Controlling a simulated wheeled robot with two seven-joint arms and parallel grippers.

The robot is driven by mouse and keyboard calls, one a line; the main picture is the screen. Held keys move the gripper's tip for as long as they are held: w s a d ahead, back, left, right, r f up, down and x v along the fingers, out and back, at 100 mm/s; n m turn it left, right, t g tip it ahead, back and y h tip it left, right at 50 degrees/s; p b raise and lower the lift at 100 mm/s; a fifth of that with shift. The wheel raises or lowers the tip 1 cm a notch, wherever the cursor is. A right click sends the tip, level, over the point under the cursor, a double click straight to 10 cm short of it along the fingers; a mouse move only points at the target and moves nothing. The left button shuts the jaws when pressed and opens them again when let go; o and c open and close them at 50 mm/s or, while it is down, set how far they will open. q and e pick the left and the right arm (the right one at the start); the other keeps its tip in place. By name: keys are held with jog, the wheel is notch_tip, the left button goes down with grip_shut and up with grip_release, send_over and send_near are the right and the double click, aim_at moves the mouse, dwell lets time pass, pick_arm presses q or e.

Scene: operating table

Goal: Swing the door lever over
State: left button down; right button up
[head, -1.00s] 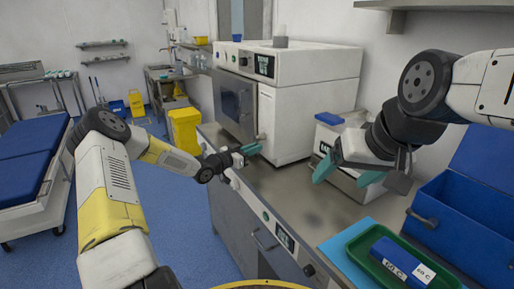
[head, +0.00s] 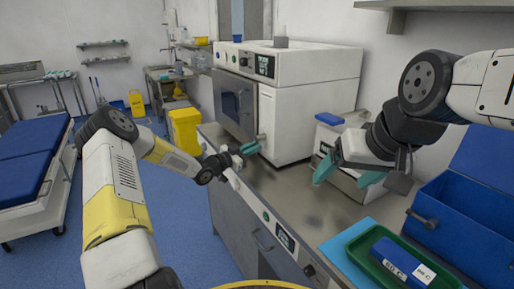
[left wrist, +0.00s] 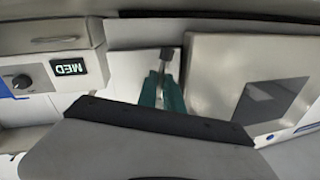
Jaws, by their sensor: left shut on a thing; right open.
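The door lever (head: 261,138) is a small light handle at the right front edge of the white steriliser (head: 305,95). The steriliser's door (head: 237,103) has a dark window and looks closed. My left gripper (head: 251,149) is at the lever, with teal fingers shut on it. In the left wrist view the teal fingers (left wrist: 160,93) are close around the pale lever stem (left wrist: 163,70), which ends in a dark tip. The wrist housing hides the lower part of that view. My right gripper (head: 346,174) is open and empty above the counter.
A smaller device with a blue lid (head: 329,119) stands to the right of the steriliser. A green tray (head: 358,251) and a blue box (head: 450,222) are at the right. The middle of the metal counter (head: 290,195) is clear. A yellow bin (head: 185,130) stands behind my left arm.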

pick_arm(q)
jog(key=shift+w+a+r+m+h, duration=0.1)
jog(key=shift+w+a+m+h, duration=0.1)
jog(key=shift+m, duration=0.55)
jog(key=shift+w+a+m+h, duration=0.1)
jog(key=shift+w+m, duration=0.05)
jog(key=shift+m, duration=0.55)
jog(key=shift+w+a+r+m+h, duration=0.1)
jog(key=shift+w+m, duration=0.1)
jog(key=shift+m, duration=0.55)
jog(key=c, duration=1.5)
grip_release()
jog(key=v, duration=0.7)
jog(key=shift+s+a, duration=0.25)
jog(key=shift+a, duration=0.05)
